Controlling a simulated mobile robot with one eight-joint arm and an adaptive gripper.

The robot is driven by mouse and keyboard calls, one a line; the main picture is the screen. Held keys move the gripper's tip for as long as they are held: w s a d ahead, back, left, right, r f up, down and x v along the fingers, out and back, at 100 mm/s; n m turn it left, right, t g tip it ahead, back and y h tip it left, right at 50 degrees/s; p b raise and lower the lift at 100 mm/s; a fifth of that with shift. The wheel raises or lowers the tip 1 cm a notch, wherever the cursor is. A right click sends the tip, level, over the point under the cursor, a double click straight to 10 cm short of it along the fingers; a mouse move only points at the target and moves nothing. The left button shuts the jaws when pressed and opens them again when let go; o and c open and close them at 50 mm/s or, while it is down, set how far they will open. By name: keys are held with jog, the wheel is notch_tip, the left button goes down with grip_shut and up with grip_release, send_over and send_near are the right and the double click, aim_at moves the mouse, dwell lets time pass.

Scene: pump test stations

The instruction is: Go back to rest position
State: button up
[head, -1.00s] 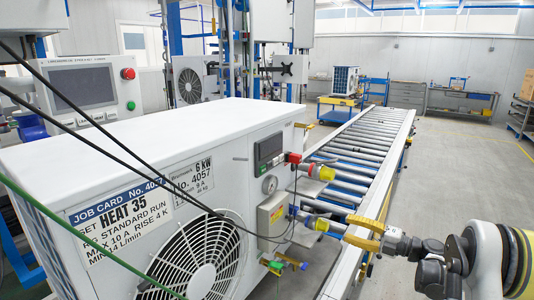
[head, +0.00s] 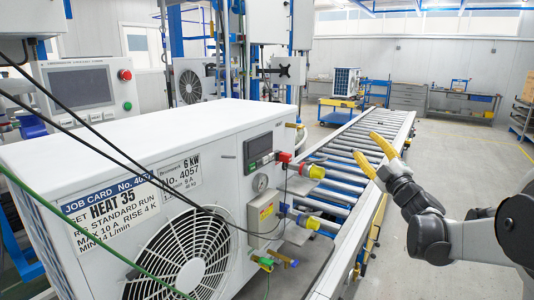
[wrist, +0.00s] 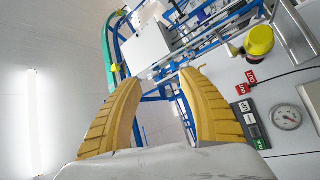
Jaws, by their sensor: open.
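My gripper (head: 374,156) shows in the head view at the right, raised above the right edge of the roller conveyor (head: 384,187), its yellow fingers pointing up and to the left. In the wrist view the two ribbed yellow fingers of my gripper (wrist: 161,95) stand apart with nothing between them. The white heat pump unit (head: 110,152) stands to the left of the gripper, clear of it. Its job card (head: 110,212) reads HEAT 35. A red and yellow connector (head: 310,171) and another yellow-ended connector (head: 305,220) are on its right side.
A control panel with a screen (head: 80,87) stands behind the unit at the left. Black cables and a green cable cross in front of it. Another unit (head: 346,82) stands on a yellow cart at the far end. The floor (head: 450,160) right of the conveyor is clear.

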jog(key=s+m+g+h, duration=0.4)
jog(key=s+m+h, duration=0.5)
jog(key=s+m, duration=0.3)
jog(key=s+a+f+m+g+y, duration=0.1)
jog(key=s+a+f+g, duration=0.2)
jog(key=s+f, duration=0.4)
jog(key=s+a+f+m+g+y, duration=0.1)
jog(key=s+a+f+g, duration=0.2)
jog(key=s+f, duration=0.4)
jog(key=s+a+f+m+g+y, duration=0.1)
jog(key=s+a+f+g, duration=0.2)
jog(key=s+f, duration=0.4)
jog(key=s+a, duration=0.1)
jog(key=s, duration=0.7)
jog(key=shift+a+f+m+g+y, duration=0.2)
jog(key=shift+a+m+g+y, duration=0.1)
jog(key=shift+g+y, duration=0.1)
jog(key=shift+s, duration=0.1)
